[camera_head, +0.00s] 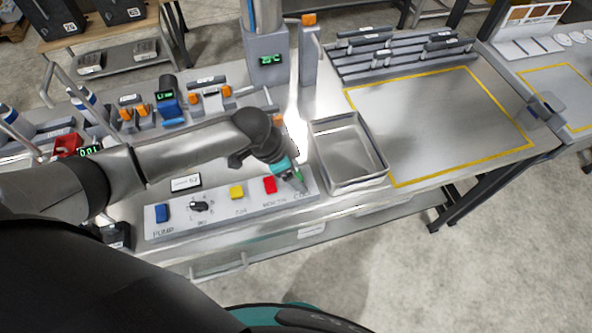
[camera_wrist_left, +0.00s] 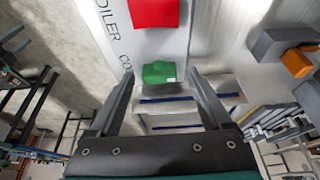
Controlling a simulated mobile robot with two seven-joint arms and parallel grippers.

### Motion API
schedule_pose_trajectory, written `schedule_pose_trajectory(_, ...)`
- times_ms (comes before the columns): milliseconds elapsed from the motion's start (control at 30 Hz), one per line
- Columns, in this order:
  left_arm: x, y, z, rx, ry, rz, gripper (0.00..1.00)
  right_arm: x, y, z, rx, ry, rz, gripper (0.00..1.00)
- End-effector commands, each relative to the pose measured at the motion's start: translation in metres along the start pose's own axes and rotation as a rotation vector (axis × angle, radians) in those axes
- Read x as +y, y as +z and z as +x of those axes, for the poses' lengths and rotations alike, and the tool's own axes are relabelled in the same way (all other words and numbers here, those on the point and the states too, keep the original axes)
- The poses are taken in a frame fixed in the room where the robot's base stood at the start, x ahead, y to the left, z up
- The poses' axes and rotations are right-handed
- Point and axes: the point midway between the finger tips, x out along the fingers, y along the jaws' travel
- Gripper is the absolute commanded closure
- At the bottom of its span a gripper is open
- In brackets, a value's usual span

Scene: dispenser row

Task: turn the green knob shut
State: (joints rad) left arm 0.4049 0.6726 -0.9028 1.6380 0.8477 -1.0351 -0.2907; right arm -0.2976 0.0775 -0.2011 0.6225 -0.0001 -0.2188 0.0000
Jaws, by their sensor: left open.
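The green knob (camera_wrist_left: 159,72) shows in the left wrist view as a small green block on the light panel, beside the red knob (camera_wrist_left: 153,12). In the head view a bit of the green knob (camera_head: 298,174) shows at the panel's right end, mostly hidden by my gripper. My left gripper (camera_head: 300,187) points down over that end. In the left wrist view its two fingers (camera_wrist_left: 162,80) are spread, one on each side of the green knob, with gaps visible; contact cannot be told. My right gripper is not in view.
The control panel (camera_head: 222,221) also carries red (camera_head: 270,185), yellow (camera_head: 236,192) and blue (camera_head: 162,213) knobs and a black one (camera_head: 199,206). An empty metal tray (camera_head: 347,184) stands close to the gripper's right. The yellow-outlined area (camera_head: 440,115) is clear.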

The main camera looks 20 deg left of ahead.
Motion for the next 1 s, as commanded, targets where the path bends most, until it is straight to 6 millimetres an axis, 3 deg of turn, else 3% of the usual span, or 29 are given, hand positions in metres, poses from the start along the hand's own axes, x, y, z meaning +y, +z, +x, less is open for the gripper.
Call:
schedule_pose_trajectory(200, -0.0001, -0.0003, -0.0001, 0.001, 0.0, 0.0, 0.19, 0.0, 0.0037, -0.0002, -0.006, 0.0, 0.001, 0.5)
schedule_pose_trajectory(900, -0.0002, 0.0, -0.0004, 0.0, 0.0, 0.0, 0.97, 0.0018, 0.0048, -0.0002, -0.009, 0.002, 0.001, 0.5)
schedule_pose_trajectory(1000, -0.0002, 0.0, -0.0004, 0.0, 0.0, 0.0, 1.0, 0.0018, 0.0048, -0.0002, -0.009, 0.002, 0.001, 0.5)
